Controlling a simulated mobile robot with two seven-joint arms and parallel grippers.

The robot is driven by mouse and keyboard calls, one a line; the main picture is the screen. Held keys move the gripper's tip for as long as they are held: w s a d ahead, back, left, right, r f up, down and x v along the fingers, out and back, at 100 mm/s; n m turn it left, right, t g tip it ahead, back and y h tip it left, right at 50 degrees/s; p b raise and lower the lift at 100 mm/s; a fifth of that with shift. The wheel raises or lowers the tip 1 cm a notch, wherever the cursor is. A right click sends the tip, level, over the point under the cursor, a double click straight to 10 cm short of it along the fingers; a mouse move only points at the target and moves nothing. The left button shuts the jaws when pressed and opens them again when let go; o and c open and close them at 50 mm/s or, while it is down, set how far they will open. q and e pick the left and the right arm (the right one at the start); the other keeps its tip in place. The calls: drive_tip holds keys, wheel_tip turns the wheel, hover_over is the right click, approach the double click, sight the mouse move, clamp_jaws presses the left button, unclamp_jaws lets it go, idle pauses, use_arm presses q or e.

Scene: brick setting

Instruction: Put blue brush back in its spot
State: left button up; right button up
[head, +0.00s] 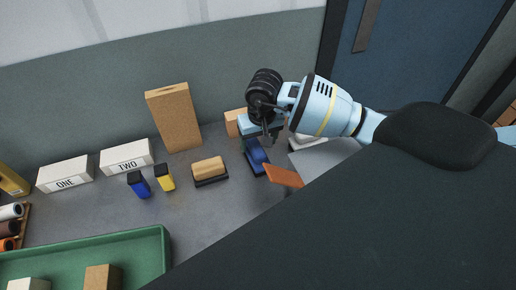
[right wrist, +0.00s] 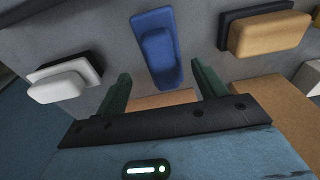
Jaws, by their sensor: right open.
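The blue brush (head: 257,152) lies on the grey work surface, right of the tan brush on its dark base. In the right wrist view the blue brush (right wrist: 157,45) is a long blue block on a slightly wider blue base. My right gripper (head: 268,138) is above it and partly hides its far end. In the right wrist view the two dark green fingers of the gripper (right wrist: 158,72) are apart, one on each side of the brush's near end, with nothing held. I cannot tell how high the fingertips are above the surface. My left gripper is not in view.
A tan brush (head: 208,168) and a white brush (right wrist: 62,88) flank the blue one. A tall cardboard-coloured block (head: 173,117), small blue (head: 138,184) and yellow (head: 164,177) containers and white boxes stand left. A green tray (head: 120,240) is at front left.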

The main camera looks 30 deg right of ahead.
sight(260, 149)
drive_tip(key=r, duration=0.4)
drive_tip(key=s+r, duration=0.1)
drive_tip(key=r, duration=0.1)
drive_tip(key=shift+r, duration=0.4)
drive_tip(key=shift+a, duration=0.1)
